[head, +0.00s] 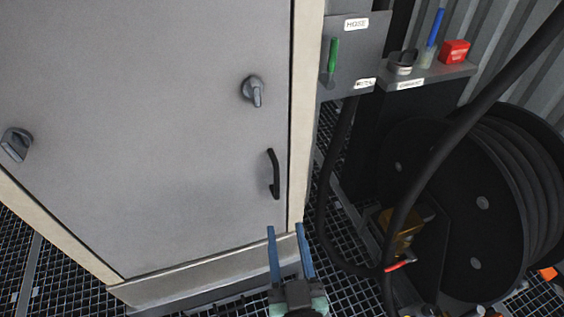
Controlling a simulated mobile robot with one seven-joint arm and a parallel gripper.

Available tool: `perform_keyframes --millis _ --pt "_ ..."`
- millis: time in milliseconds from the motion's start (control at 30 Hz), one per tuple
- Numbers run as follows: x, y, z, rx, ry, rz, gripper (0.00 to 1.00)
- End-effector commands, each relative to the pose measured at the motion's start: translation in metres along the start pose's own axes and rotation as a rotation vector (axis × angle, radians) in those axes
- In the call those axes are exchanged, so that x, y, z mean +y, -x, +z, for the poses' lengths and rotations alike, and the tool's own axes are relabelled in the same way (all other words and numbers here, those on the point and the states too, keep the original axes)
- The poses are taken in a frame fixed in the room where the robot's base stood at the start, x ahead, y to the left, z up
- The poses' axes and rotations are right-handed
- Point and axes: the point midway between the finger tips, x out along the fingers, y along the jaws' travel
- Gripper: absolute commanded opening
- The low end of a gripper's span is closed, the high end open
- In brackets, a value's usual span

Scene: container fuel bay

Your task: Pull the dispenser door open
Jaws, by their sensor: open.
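The dispenser door (150,120) is a large flat grey panel in a cream frame, and it looks closed. A dark bar handle (273,174) stands upright near its right edge. A grey turn knob (253,90) sits on the door above the handle. Another grey knob (16,144) is at the door's left side. My gripper (287,230) is below the handle at the bottom of the view, with two blue fingers pointing up. It is open and empty, apart from the handle.
A black hose reel (400,170) stands on the right, with a thick black hose (432,165) hanging in front. A panel with a green lever (332,58) and a small shelf with a red box (455,51) are at upper right. The floor is dark grating (340,290).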

Motion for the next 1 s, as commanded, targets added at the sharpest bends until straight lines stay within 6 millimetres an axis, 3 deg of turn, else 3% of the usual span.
perform_keyframes --millis 600,800,1000 --pt "0.000 -0.101 -0.004 0.005 0.002 -0.001 0.45" --pt "-0.001 -0.120 -0.002 0.004 0.001 -0.002 0.45" --pt "-0.001 -0.126 -0.001 0.003 0.001 -0.001 0.45"
